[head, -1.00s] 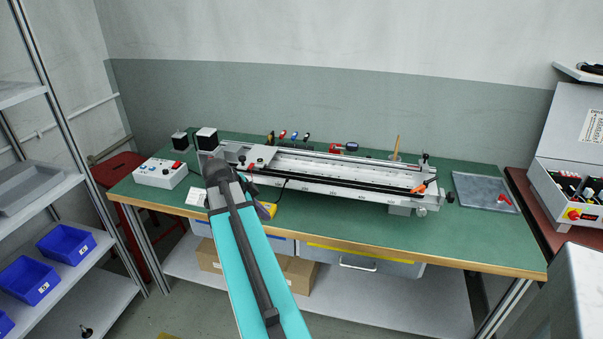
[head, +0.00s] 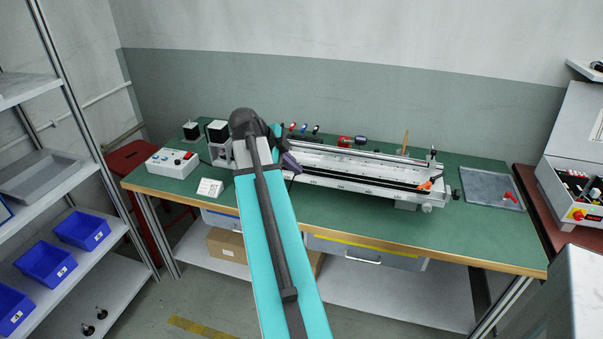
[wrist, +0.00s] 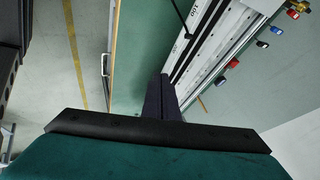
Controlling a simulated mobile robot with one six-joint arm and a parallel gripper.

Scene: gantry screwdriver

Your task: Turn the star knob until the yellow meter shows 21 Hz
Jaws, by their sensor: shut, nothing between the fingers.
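My gripper (head: 291,165) is raised in front of the long gantry rail (head: 345,166), near its left part, with its dark purple fingers partly behind my arm. In the wrist view the two fingers (wrist: 160,97) are together and empty, with the rail beside them in the picture. The yellow meter does not show now; my teal arm covers the bench area in front of the rail's left end. I cannot pick out the star knob for certain. A white control box (head: 172,163) with small knobs and a red switch stands at the bench's left end.
The green bench (head: 370,222) is clear along its front right. A small white card (head: 210,187) stands near the left front. Screwdrivers with coloured handles (head: 303,128) stand behind the rail. A grey tray (head: 488,188) with a red item lies at the right. Shelves with blue bins (head: 82,231) stand left.

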